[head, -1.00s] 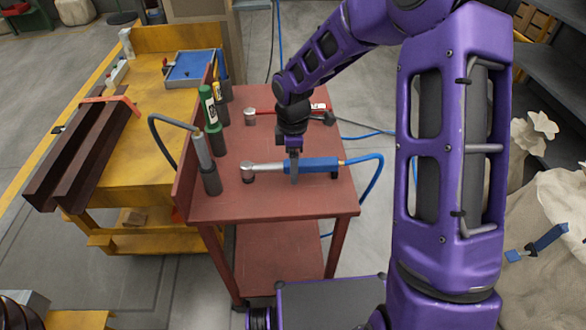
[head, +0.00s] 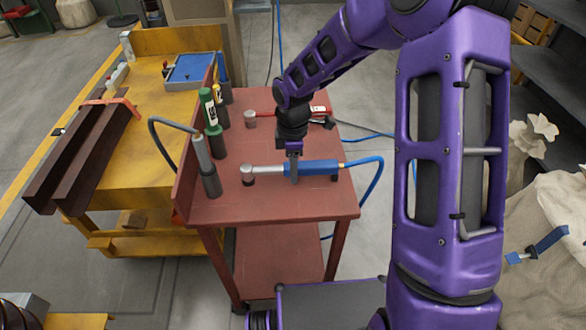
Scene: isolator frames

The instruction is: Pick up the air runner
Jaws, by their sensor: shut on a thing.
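The air runner (head: 318,167) has a blue body, a silver head (head: 262,170) pointing left and a blue hose at its right end. It lies level across the red cart top (head: 270,208). My gripper (head: 294,174) reaches down from above and is shut on the air runner near where the silver neck meets the blue body. The grip hides a narrow strip of the tool. I cannot tell whether the tool is clear of its rests.
Another air tool, in red (head: 318,112), lies behind on the cart. A yellow bench (head: 150,155) with brown beams stands left. The cart's front area is clear.

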